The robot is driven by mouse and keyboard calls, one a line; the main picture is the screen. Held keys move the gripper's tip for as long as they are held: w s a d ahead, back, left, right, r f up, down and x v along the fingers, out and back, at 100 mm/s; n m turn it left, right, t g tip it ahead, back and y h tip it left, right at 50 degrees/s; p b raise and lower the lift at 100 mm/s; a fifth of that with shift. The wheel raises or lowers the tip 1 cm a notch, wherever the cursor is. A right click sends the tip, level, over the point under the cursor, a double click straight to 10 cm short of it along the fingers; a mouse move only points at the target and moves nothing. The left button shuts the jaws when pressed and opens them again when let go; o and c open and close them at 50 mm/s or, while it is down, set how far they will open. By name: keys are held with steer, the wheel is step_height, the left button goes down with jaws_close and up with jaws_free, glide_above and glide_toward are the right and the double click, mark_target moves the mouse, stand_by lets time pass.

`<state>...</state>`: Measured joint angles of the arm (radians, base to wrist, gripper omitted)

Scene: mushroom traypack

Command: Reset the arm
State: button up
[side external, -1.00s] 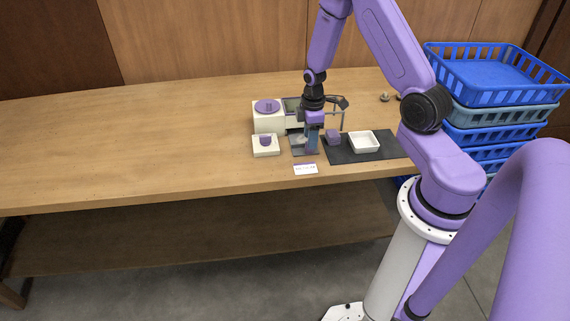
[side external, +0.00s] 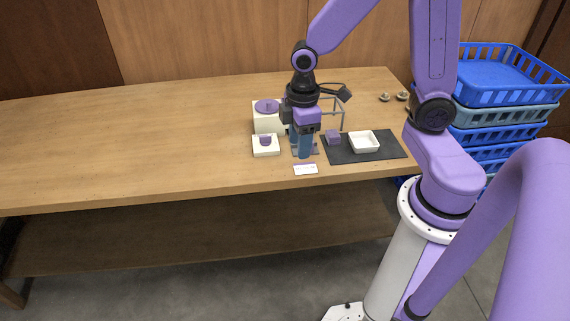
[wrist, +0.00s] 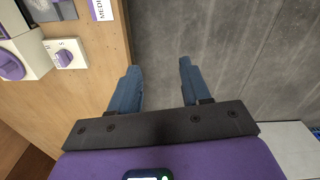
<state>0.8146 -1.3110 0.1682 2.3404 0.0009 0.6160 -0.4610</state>
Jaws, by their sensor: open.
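My gripper (side external: 304,154) hangs with its fingers down near the front edge of the wooden table (side external: 150,150), above and in front of the small devices. In the wrist view, my gripper (wrist: 157,68) has its two blue fingers wide apart with nothing between them. Grey floor shows through the gap, and the table edge runs just left of the fingers.
A white card (side external: 305,169) lies near the front edge. A purple-knobbed white box (side external: 265,151) and a larger purple-topped machine (side external: 268,117) stand left. A white tray (side external: 364,150) rests on a dark mat (side external: 390,149). Blue crates (side external: 485,80) are stacked right; mushrooms (side external: 402,96) lie behind.

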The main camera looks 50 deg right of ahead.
steer(key=s+a+r, duration=0.1)
steer(key=s+r, duration=0.2)
steer(key=s, duration=0.4)
steer(key=s+a+r+n, duration=0.1)
steer(key=s+r, duration=0.2)
steer(key=s, duration=0.5)
steer(key=shift+s+a+r+n, duration=0.3)
steer(key=shift+a+r, duration=0.05)
steer(key=shift+r, duration=0.05)
